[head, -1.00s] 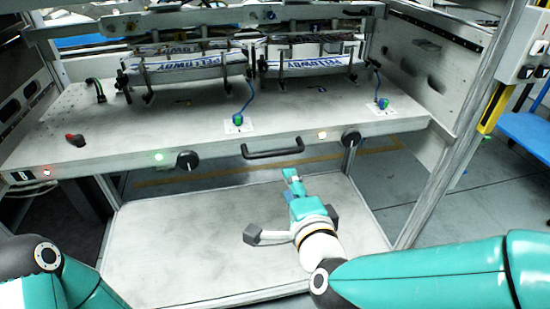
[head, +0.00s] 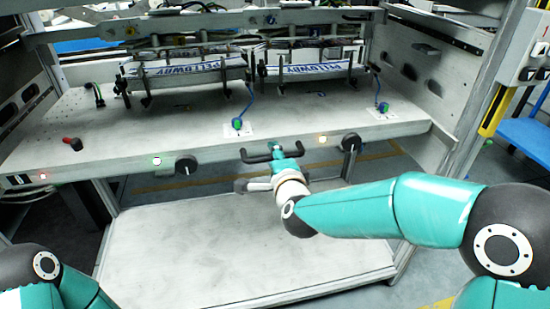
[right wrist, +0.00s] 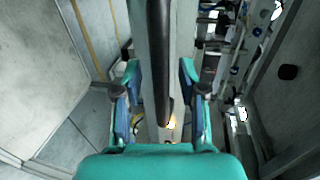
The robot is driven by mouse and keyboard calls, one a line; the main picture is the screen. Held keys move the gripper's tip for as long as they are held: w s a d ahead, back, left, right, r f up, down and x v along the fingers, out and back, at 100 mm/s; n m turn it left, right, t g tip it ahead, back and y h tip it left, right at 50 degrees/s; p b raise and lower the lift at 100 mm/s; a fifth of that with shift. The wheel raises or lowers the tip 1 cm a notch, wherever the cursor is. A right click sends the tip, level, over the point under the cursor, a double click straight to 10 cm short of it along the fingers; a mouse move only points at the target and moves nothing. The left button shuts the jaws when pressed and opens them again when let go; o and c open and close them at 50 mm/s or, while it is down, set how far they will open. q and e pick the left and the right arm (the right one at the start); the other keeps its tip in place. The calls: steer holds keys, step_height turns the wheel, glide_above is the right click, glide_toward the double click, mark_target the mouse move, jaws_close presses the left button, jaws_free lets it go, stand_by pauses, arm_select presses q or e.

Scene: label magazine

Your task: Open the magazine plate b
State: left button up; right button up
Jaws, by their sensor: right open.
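The grey magazine plate (head: 195,118) lies flat, with a black bar handle (head: 256,158) on its front edge. I cannot tell from any marking whether this is plate b. My right gripper (head: 275,148) is at the middle of the handle and hides part of it. In the right wrist view, my open right gripper (right wrist: 158,90) has one finger on each side of the dark handle (right wrist: 160,45), with gaps visible between the fingers and the bar. My left gripper is out of view; only part of my left arm shows at lower left.
Black knobs (head: 186,164) (head: 351,142) and small lights flank the handle on the front edge. Two label stacks with blue lettering (head: 190,73) (head: 308,70) stand at the back. Below is a grey lower shelf (head: 200,240), bare.

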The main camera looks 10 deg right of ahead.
steer(key=c, duration=0.8)
jaws_close()
steer(key=shift+s+a+f, duration=0.1)
steer(key=shift+s+f, duration=0.05)
